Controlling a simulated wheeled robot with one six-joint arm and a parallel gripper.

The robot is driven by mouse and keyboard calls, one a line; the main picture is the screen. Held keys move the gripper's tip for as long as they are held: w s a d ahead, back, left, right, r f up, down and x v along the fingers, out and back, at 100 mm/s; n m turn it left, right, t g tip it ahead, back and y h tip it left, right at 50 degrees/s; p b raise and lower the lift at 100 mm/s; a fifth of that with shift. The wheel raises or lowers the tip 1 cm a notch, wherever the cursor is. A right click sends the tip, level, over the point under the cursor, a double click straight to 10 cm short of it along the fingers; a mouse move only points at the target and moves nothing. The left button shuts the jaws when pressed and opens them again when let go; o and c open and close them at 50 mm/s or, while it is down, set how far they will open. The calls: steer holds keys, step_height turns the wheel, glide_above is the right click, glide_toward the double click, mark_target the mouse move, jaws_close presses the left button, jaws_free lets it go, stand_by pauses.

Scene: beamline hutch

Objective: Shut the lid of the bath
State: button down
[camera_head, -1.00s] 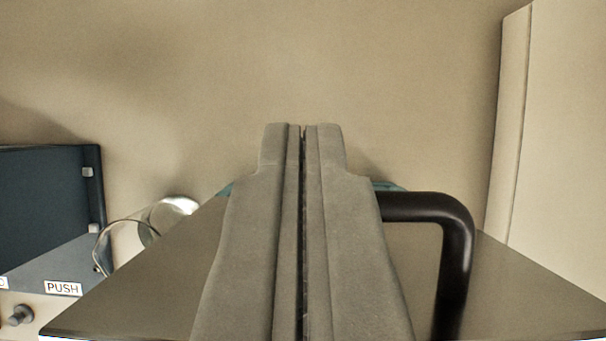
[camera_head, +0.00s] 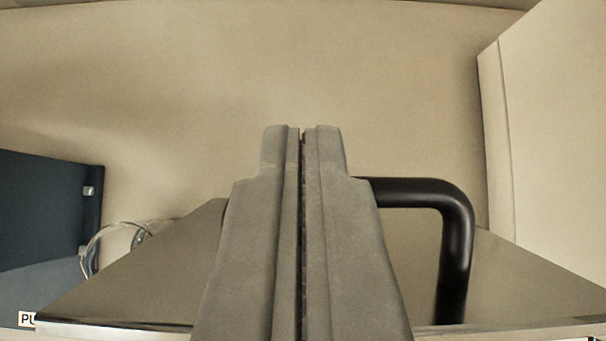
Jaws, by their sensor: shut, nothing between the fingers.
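The bath's lid (camera_head: 150,265) is a smooth grey-brown plate with a straight dark near edge, across the lower part of the view. It appears to lie nearly flat; I cannot tell whether it is fully down. Its black bent handle (camera_head: 457,240) rises to the right of my gripper. My gripper (camera_head: 302,130) is shut and empty, its grey fingers pointing ahead over the middle of the lid. The fingers hide the lid's centre and the handle's left end. I cannot tell whether they touch the handle or lid.
A dark blue box (camera_head: 40,215) stands at the left, with a clear glass-like item and thin loop (camera_head: 115,235) beside it. A pale cabinet or panel (camera_head: 555,130) rises at the right. A plain beige wall (camera_head: 250,70) fills the back.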

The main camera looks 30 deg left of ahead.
steer(key=s+d+f+t+y, duration=0.1)
steer(key=s+d+f+t, duration=0.1)
steer(key=s+d+f, duration=0.1)
steer(key=s+d+f+t+y, duration=0.2)
steer(key=s+d+f, duration=0.1)
steer(key=s+f, duration=0.2)
steer(key=s+d+f+t+y, duration=0.1)
steer(key=s+d+f+t, duration=0.1)
steer(key=s+d+f, duration=0.1)
steer(key=shift+s+d+f+y, duration=0.15)
steer(key=shift+s+d+f, duration=0.1)
steer(key=shift+s, duration=0.45)
steer(key=shift+s+d+f+y, duration=0.15)
steer(key=shift+s+d, duration=0.1)
steer(key=shift+s, duration=0.45)
steer(key=shift+s+d+f, duration=0.1)
steer(key=shift+s+f, duration=0.05)
steer(key=shift+f, duration=0.55)
steer(key=shift+s+f, duration=0.1)
steer(key=shift+f, duration=0.55)
step_height(320, 180, up, 5)
steer(key=s+d+f, duration=0.4)
steer(key=s+d, duration=0.1)
steer(key=s, duration=0.2)
steer(key=shift+s+d+f+t, duration=0.25)
steer(key=shift+t, duration=0.05)
